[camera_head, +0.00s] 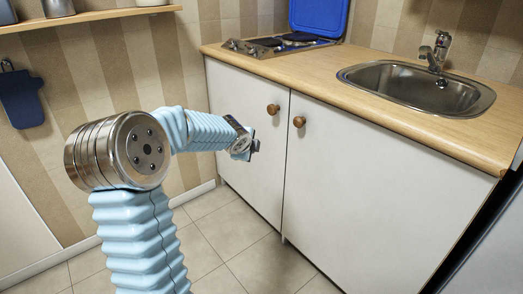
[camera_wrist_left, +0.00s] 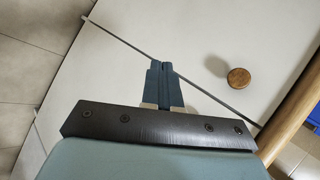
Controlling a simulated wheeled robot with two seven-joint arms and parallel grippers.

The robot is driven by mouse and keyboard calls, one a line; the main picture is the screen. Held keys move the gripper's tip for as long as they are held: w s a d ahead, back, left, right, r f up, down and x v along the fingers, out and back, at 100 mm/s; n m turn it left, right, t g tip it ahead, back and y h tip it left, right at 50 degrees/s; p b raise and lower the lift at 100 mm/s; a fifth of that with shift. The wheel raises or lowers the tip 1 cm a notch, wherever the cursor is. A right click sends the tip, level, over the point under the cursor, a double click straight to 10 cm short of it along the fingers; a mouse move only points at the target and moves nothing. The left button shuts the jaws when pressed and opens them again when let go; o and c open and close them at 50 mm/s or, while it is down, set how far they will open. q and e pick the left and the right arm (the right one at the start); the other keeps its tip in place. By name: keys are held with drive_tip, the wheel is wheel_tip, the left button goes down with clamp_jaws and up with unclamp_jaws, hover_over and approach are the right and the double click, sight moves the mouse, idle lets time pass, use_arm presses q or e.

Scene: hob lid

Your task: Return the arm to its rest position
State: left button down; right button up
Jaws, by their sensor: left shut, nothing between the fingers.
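My left arm comes in from the left in the head view, with its elbow bent. Its gripper (camera_head: 253,147) is in front of the left white cabinet door (camera_head: 240,100), below and left of the door knobs. In the left wrist view the two blue fingers (camera_wrist_left: 164,75) are together, with nothing between them. The hob (camera_head: 280,43) stands at the back of the worktop. Its blue lid (camera_head: 319,15) is raised, leaning against the wall. My right gripper is in neither view.
Two round wooden knobs, left (camera_head: 272,109) and right (camera_head: 299,121), stick out from the cabinet doors. The wooden worktop (camera_head: 400,105) holds a steel sink (camera_head: 415,88) with a tap (camera_head: 440,50). A shelf (camera_head: 95,16) hangs at upper left. The tiled floor (camera_head: 235,250) is clear.

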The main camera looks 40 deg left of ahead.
use_arm(q)
drive_tip(key=shift+s+r, duration=0.4)
drive_tip(key=s+d+f+n+g+h, duration=0.3)
drive_tip(key=d+f+n+h, duration=0.3)
drive_tip(key=d+f, duration=1.65)
drive_tip(key=s+d+f+n+g+h, duration=0.1)
drive_tip(key=s+d+f+n+g, duration=0.1)
drive_tip(key=s+d+f+n, duration=0.2)
drive_tip(key=s+d+f+n+g, duration=0.3)
drive_tip(key=s+d+f, duration=0.7)
drive_tip(key=s, duration=0.7)
drive_tip(key=shift+d+f+n+h, duration=0.35)
drive_tip(key=shift+d+n, duration=0.2)
drive_tip(key=shift+n, duration=0.45)
